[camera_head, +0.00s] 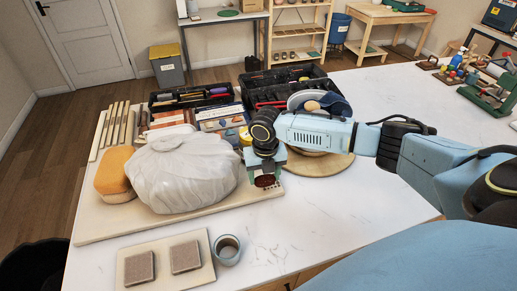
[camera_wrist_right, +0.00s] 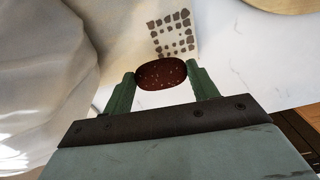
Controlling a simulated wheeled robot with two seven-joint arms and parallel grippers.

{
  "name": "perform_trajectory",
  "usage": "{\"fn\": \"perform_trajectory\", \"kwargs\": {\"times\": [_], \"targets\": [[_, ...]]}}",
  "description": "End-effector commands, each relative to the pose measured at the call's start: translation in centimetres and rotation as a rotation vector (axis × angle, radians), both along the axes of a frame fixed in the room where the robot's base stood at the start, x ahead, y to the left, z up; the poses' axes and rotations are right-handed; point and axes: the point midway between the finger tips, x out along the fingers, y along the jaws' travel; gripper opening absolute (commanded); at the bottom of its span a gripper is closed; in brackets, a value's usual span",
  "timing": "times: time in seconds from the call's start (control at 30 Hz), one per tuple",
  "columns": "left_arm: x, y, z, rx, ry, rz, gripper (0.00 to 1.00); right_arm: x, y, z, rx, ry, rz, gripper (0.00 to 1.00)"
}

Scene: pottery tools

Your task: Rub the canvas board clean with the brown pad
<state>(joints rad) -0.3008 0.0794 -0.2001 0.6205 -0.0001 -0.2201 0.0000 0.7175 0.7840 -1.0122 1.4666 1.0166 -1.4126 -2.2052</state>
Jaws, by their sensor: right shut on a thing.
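My right gripper (camera_wrist_right: 160,82) is shut on a dark red-brown oval pad (camera_wrist_right: 160,74) with pale specks. In the head view, the pad (camera_head: 265,181) shows below the fingers, close over the right end of the pale canvas board (camera_head: 215,203). The wrist view shows a patch of brown square marks (camera_wrist_right: 172,36) on the pale board, just beyond the pad. Whether the pad touches the board I cannot tell. My left gripper is not in view.
A large white wrapped lump (camera_head: 182,172) and an orange-topped block (camera_head: 114,175) sit left of the gripper. A small board (camera_head: 165,238) with two brown squares and a cup (camera_head: 227,250) stand in front. A round wooden board (camera_head: 325,165) lies behind right. The front right tabletop is clear.

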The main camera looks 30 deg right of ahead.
Motion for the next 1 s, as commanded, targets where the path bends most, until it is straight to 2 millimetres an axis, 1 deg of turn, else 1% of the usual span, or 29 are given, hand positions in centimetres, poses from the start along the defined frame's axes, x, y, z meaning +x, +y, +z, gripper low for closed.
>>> {"fn": "perform_trajectory", "kwargs": {"times": [0.03, 0.2, 0.5, 1.0], "targets": [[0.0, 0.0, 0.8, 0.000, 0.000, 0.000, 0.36, -0.1, -0.1, 0.7, 0.000, 0.000, -0.002, 0.40], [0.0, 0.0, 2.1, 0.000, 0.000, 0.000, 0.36, -0.2, -0.3, 2.0, 0.000, -0.001, -0.006, 0.40], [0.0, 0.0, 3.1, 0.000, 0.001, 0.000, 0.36, -0.2, -0.3, 3.9, 0.001, -0.001, -0.007, 0.40], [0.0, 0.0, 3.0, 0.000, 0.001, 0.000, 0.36, -0.2, -0.3, 3.9, 0.000, -0.001, -0.007, 0.40]]}}
